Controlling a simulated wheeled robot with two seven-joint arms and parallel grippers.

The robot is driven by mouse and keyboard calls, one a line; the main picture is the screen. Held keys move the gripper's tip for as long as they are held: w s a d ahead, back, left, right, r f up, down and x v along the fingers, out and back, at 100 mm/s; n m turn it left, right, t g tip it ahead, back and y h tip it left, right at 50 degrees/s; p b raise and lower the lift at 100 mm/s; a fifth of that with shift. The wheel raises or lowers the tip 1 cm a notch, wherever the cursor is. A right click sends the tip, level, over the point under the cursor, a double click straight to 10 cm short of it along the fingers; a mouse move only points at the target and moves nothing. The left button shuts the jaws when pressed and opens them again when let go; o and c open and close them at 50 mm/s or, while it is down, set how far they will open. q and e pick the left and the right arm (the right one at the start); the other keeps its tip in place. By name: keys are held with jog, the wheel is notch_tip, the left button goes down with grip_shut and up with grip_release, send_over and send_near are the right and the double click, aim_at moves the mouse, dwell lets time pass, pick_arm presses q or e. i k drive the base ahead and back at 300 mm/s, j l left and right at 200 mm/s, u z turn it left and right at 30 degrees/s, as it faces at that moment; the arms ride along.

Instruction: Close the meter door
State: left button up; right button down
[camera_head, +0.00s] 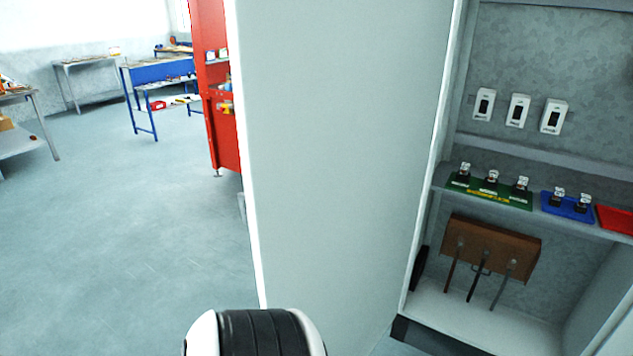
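The meter door (340,150) is a tall, light grey panel in the middle of the view. It stands swung open at the left side of the meter cabinet (453,90), whose inside is exposed at the right. A white and black rounded part (255,335) of my own arm shows at the bottom, in front of the door's lower left edge. Whether it touches the door cannot be told. Neither gripper's fingers are in view.
Inside the cabinet are white switches (518,110), a shelf with a green tray (490,191), a blue tray (568,207) and a red tray (615,219), and a brown block with levers (492,247). A red rack (215,90) and blue workbench (160,75) stand behind. Floor at left is clear.

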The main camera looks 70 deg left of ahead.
aim_at(336, 102)
jog(key=k+j, duration=0.25)
jog(key=j, duration=0.15)
jog(key=k+j+u, duration=0.15)
jog(key=k+j, duration=0.4)
jog(key=j, duration=0.75)
jog(key=i+j+u, duration=0.1)
jog(key=j, duration=0.4)
jog(key=i+j+u, duration=0.1)
jog(key=j, duration=0.4)
